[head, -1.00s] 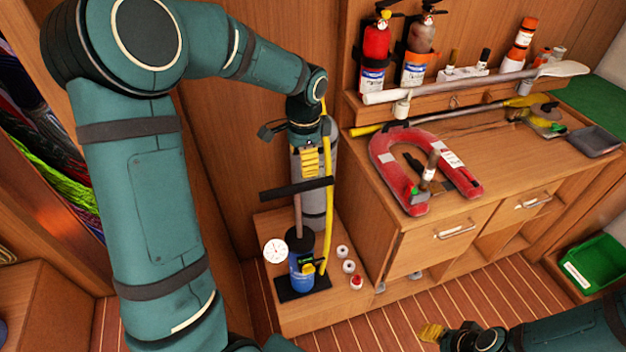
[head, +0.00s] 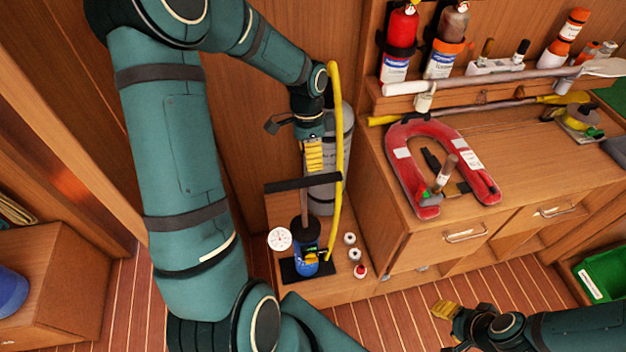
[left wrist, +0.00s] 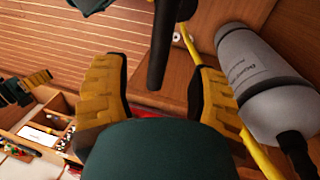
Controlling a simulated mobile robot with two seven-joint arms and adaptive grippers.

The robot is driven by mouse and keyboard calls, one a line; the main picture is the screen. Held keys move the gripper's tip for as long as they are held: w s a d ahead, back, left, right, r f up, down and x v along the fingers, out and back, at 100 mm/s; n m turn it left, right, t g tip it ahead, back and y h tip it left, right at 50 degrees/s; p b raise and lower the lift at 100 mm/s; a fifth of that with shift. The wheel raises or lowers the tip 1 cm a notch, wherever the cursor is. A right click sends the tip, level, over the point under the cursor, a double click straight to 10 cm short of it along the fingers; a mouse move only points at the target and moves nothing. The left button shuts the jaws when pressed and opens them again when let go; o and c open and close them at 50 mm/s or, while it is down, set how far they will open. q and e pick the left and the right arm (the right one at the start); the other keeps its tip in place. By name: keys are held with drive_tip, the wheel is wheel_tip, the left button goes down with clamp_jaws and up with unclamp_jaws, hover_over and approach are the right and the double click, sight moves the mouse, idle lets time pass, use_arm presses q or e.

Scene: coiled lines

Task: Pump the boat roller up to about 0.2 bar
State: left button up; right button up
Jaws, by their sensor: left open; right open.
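The hand pump stands upright on a low wooden ledge, with a blue body (head: 306,262), black T-handle (head: 290,185) and white dial gauge (head: 279,239). The dial reading is too small to make out. A yellow hose (head: 338,110) rises from the pump beside my left arm. My left gripper (head: 314,156) is open just above the handle. In the left wrist view the dark handle (left wrist: 163,55) shows between the spread yellow fingers, with no grip on it. My right gripper (head: 446,310) is open and empty at lower right. I cannot identify the boat roller.
A grey cylinder (head: 322,190) stands close behind the pump. Small pots (head: 350,239) sit right of it. The workbench (head: 530,150) carries a red horseshoe-shaped float (head: 404,175). A green crate (head: 603,268) is at the right. The striped floor in front is clear.

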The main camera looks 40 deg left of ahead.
sight(312, 177)
use_arm(q)
drive_tip(key=f, duration=0.5)
drive_tip(key=s+d+f, duration=0.1)
drive_tip(key=f, duration=0.2)
drive_tip(key=shift+d+f, duration=0.1)
drive_tip(key=shift+f, duration=0.05)
drive_tip(key=shift+c, duration=0.4)
drive_tip(key=shift+b, duration=0.3)
clamp_jaws()
